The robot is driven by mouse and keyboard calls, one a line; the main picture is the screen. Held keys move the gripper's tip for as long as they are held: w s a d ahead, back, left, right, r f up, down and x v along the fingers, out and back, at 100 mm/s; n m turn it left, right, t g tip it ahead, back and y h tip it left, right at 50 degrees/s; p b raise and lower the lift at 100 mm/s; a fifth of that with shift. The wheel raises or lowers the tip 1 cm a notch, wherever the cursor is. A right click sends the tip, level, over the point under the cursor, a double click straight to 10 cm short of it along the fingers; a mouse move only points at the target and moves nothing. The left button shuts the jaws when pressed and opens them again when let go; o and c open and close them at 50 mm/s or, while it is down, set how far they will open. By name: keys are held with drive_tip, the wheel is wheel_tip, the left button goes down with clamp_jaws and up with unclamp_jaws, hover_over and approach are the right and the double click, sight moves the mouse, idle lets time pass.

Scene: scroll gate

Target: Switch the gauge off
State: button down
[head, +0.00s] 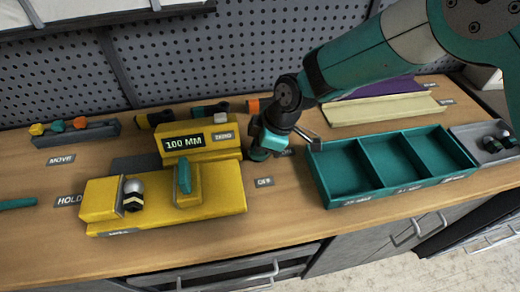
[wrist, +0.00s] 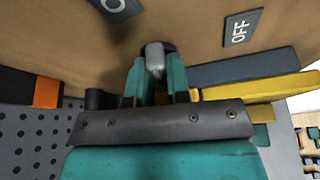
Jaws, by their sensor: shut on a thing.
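The yellow gauge (head: 215,198) stands on the bench at left of centre in the head view. Its display (head: 184,144) reads 100 MM, with a ZERO label (head: 223,136) beside it. My gripper (head: 260,150) is at the gauge's right side, low over the bench. In the wrist view my gripper (wrist: 155,75) is shut on a grey metal switch lever (wrist: 155,58) that stands at a dark round base. The switch is mostly hidden by my gripper in the head view.
A teal compartment tray (head: 392,185) stands to the right. A small rounded-top part (head: 133,194) sits in the gauge's left end. A rack with coloured pieces (head: 74,132) is at the back left. A pegboard (head: 230,55) rises behind. The front bench strip is clear.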

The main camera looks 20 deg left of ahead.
drive_tip(key=m+t+b, duration=0.1)
drive_tip(key=m+b, duration=0.1)
drive_tip(key=m, duration=0.2)
drive_tip(key=shift+s+m+t, duration=0.1)
drive_tip(key=shift+m+t, duration=0.2)
drive_tip(key=shift+t, duration=0.1)
drive_tip(key=m+t+b, duration=0.1)
drive_tip(key=m, duration=0.3)
drive_tip(key=shift+m+t, duration=0.3)
drive_tip(key=shift+t, duration=0.1)
drive_tip(key=shift+r, duration=0.1)
drive_tip(key=c, duration=1.1)
unclamp_jaws()
drive_tip(key=b+v, duration=0.2)
drive_tip(key=v, duration=1.5)
drive_tip(key=shift+a+r, duration=0.15)
drive_tip(key=shift+r, duration=0.05)
